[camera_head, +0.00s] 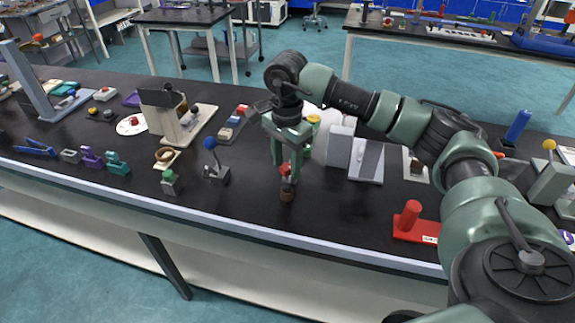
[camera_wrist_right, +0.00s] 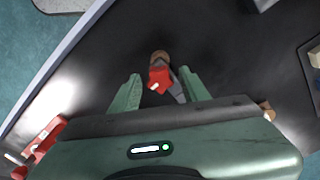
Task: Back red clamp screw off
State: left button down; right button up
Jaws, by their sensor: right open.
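The red clamp screw (camera_head: 286,171) stands near the front of the black bench, with a brown round part (camera_head: 287,192) at its near end. In the right wrist view the red piece (camera_wrist_right: 159,78) lies between the fingers, with the brown part (camera_wrist_right: 159,56) beyond it. My right gripper (camera_head: 288,163) points down over it with fingers open, one on each side. A gap shows between the red piece and each finger in the wrist view. The fingers hide some of the clamp in the head view. My left gripper is not in view.
A red post on a red base (camera_head: 410,220) lies to the right. The black bench top (camera_head: 330,215) is clear in front of the clamp.

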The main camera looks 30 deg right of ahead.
grip_shut()
jog(key=shift+f+n+b, duration=0.1)
jog(key=shift+n+b, duration=0.4)
jog(key=shift+n, duration=0.6)
jog(key=n, duration=0.2)
jog(key=shift+n, duration=0.3)
jog(key=n+b, duration=0.1)
jog(key=n, duration=0.2)
jog(key=shift+n, duration=0.8)
